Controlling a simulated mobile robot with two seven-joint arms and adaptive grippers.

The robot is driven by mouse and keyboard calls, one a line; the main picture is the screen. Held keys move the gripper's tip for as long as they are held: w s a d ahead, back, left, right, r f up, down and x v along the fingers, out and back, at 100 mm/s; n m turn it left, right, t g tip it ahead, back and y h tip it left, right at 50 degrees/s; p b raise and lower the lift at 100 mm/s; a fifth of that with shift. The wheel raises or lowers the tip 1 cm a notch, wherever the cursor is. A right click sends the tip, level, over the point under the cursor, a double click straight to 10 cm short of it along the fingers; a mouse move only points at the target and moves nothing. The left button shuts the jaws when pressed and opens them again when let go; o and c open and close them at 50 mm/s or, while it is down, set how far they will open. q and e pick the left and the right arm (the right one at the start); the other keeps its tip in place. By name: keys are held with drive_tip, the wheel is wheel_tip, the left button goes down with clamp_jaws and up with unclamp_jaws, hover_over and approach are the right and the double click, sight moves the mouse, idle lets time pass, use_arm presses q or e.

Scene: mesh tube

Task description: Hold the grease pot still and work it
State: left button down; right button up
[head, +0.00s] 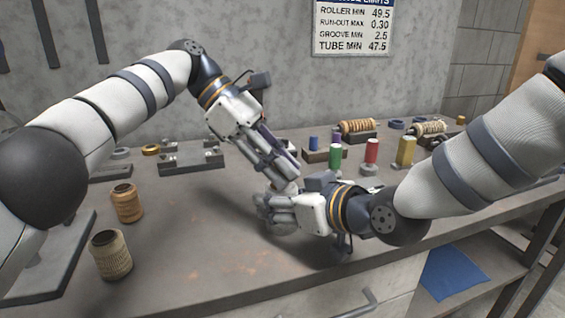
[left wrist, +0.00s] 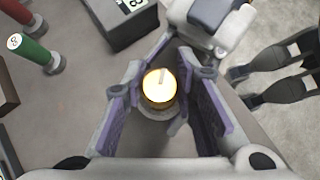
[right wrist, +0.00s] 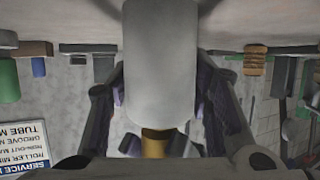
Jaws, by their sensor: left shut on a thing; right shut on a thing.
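The grease pot (right wrist: 160,65) is a pale grey cylinder with a brass part (right wrist: 154,143) at one end, in the upside-down right wrist view. My right gripper (right wrist: 165,100) has its fingers on both sides of the grey body and is shut on it. In the left wrist view, the round brass top (left wrist: 158,88) sits between the fingers of my left gripper (left wrist: 162,80), which reaches down from above and is shut on it. In the head view, my left gripper (head: 284,178) meets my right gripper (head: 272,208) at the pot, which they mostly hide.
Red (head: 371,151), green (head: 335,157) and yellow (head: 405,152) plug-like pieces stand to the right behind the grippers. A grey fixture (head: 190,158) lies behind. The front middle of the bench (head: 210,255) is clear.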

use_arm(q)
drive_tip(key=shift+w, duration=0.1)
drive_tip(key=c, duration=1.3)
unclamp_jaws()
